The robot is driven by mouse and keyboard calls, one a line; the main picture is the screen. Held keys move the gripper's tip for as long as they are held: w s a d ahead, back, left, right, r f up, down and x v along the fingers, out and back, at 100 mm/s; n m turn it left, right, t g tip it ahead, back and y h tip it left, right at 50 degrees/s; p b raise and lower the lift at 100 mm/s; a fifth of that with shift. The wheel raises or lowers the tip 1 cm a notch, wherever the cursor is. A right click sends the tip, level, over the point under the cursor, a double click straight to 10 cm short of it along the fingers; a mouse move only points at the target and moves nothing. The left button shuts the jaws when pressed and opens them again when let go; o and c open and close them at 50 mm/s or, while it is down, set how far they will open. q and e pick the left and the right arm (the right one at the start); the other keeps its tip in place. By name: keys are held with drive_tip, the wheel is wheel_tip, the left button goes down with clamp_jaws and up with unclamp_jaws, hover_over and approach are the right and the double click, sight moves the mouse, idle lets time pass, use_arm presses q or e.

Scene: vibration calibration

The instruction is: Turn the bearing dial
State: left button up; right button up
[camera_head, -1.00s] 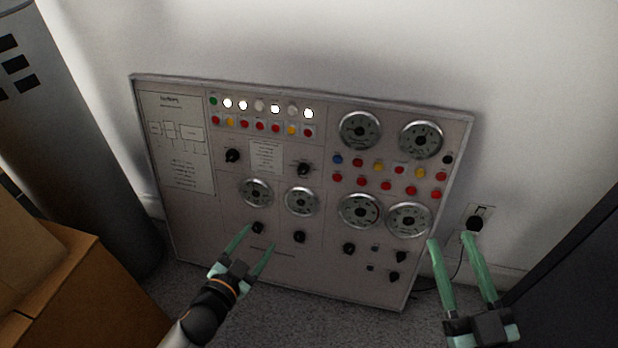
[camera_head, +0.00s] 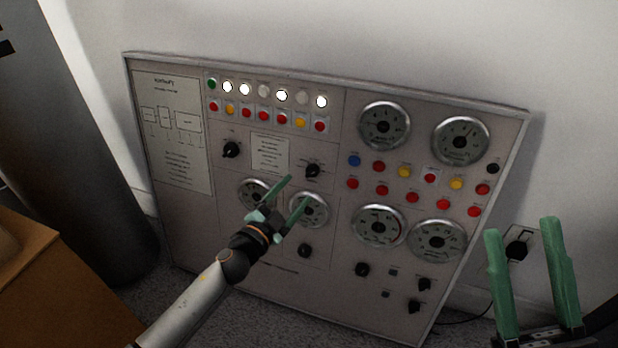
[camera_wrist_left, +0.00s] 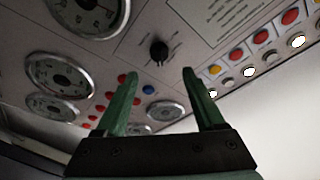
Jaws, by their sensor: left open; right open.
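The upright panel (camera_head: 300,285) carries several black dial knobs, and their labels are too small to read, so I cannot tell which is the bearing dial. My left gripper (camera_head: 298,188) is open and empty in front of the panel. Its fingertips point up toward the upper middle knob (camera_head: 312,170). In the left wrist view this knob (camera_wrist_left: 158,51) shows ahead, between the open fingers (camera_wrist_left: 157,75) and apart from them. Another black knob (camera_head: 232,149) sits at the upper left, and one (camera_head: 304,250) lower down. My right gripper (camera_head: 528,230) is open and empty at the lower right.
Round gauges (camera_head: 384,125) and coloured buttons cover much of the panel. My left gripper partly hides two gauges. A grey cylinder (camera_head: 70,150) and a cardboard box (camera_head: 40,280) stand at the left. A wall outlet (camera_head: 519,246) with a cord is behind my right gripper.

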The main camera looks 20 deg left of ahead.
sight(311, 174)
use_arm(q)
drive_tip(key=shift+b+x, duration=0.7)
drive_tip(key=shift+x, duration=2.9)
drive_tip(key=shift+c, duration=0.4)
clamp_jaws()
